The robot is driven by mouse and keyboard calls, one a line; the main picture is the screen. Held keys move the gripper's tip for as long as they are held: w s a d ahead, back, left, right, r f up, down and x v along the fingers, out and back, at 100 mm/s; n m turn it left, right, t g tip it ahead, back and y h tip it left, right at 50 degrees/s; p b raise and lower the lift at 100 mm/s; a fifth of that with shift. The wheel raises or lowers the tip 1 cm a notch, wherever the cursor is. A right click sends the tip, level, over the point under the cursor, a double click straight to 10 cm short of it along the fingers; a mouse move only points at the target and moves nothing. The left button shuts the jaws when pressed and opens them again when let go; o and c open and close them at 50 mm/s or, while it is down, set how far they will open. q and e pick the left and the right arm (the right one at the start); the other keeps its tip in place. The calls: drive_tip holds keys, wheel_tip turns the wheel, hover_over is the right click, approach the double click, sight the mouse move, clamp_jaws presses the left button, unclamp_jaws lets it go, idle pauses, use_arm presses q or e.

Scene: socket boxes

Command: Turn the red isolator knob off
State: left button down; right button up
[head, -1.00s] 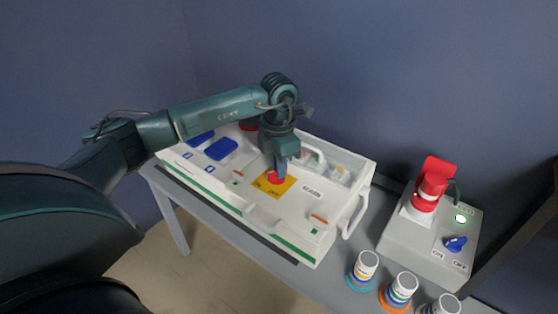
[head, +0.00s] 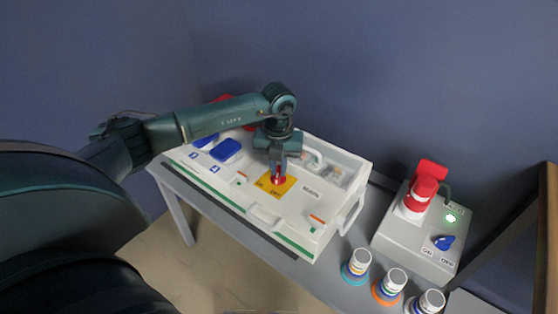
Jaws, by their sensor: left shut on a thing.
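The red isolator knob (head: 279,178) sits on a yellow plate (head: 266,188) on top of the white box (head: 240,187). My left gripper (head: 279,172) comes down on the knob from above and is shut on it. The fingers hide part of the knob, and its exact angle is hard to read. The lettering on the yellow plate is too small to read. My right gripper is not in view.
Several banded cylinders, one here (head: 357,262), stand along the front. Blue covers (head: 226,150) lie left of the gripper.

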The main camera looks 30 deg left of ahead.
use_arm(q)
drive_tip(key=shift+r+n, duration=0.15)
drive_tip(key=shift+n, duration=0.25)
drive_tip(key=shift+n+p, duration=0.55)
drive_tip(key=shift+n, duration=0.65)
drive_tip(key=shift+p, duration=0.3)
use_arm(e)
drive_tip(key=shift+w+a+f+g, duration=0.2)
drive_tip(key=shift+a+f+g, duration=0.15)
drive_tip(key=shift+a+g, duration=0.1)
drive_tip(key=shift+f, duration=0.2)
use_arm(q)
drive_tip(key=shift+a, duration=0.1)
drive_tip(key=c, duration=1.5)
unclamp_jaws()
drive_tip(key=shift+o, duration=0.2)
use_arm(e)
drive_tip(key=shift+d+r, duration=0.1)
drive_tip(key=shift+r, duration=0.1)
